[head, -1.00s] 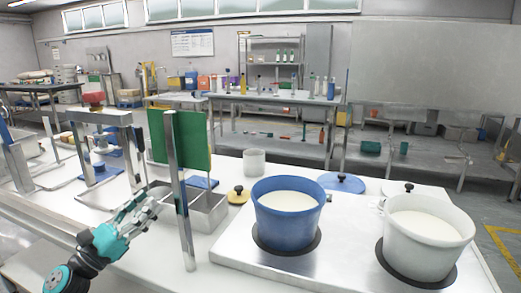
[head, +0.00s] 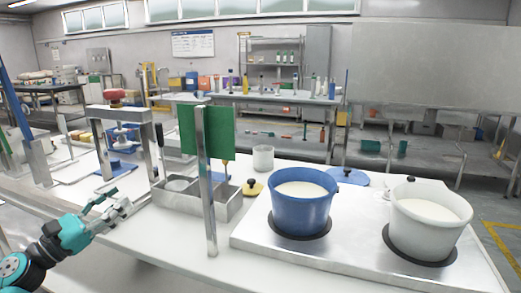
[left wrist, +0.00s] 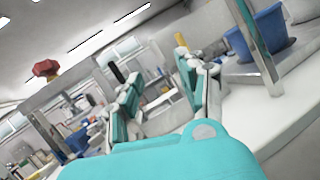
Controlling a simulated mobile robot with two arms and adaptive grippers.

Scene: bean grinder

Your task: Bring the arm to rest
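My left gripper (head: 118,206) is over the front left edge of the white table (head: 160,232) in the head view, apart from the metal frames and tray. In the left wrist view its two fingers (left wrist: 160,85) stand apart with nothing between them, so it is open and empty. The wrist is tilted there, with the workshop, a red knob (left wrist: 46,68) and the blue pot (left wrist: 258,30) beyond the fingers. My right gripper is in neither view.
A metal post with a green panel (head: 222,132) stands right of the gripper, beside a metal tray (head: 228,210). A blue pot (head: 300,212) and a white pot (head: 425,235) with white contents stand on the hob (head: 340,262). A metal frame (head: 158,135) stands behind the gripper.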

